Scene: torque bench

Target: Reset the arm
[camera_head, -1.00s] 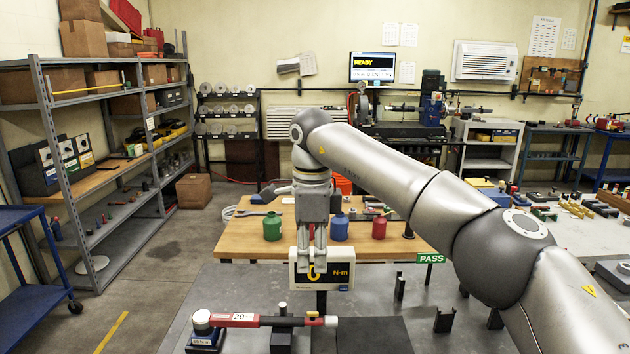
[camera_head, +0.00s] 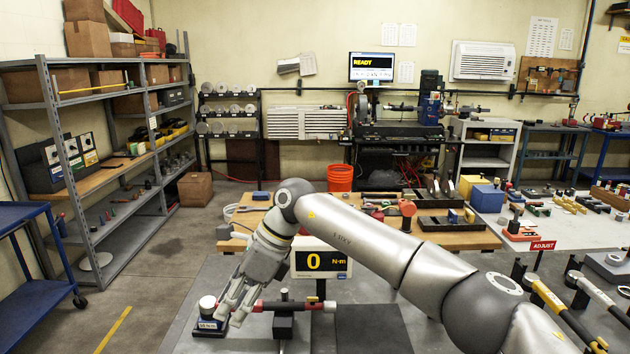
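My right arm reaches in from the lower right across the bench. Its gripper (camera_head: 232,312) points down and left over the left end of a red-and-black torque wrench (camera_head: 270,306). The fingers look spread, and I see nothing held between them. They hide part of the wrench, and I cannot tell whether they touch it. The wrench lies level, with its left end at a blue-based block with a white knob (camera_head: 207,305) and a dark support (camera_head: 284,325) under its middle. A display (camera_head: 320,262) behind it reads 0 N-m. My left gripper is not in view.
A dark mat (camera_head: 372,330) lies right of the wrench. Tools in holders (camera_head: 560,305) and a red ADJUST sign (camera_head: 542,246) stand at the right. My arm hides the bench middle.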

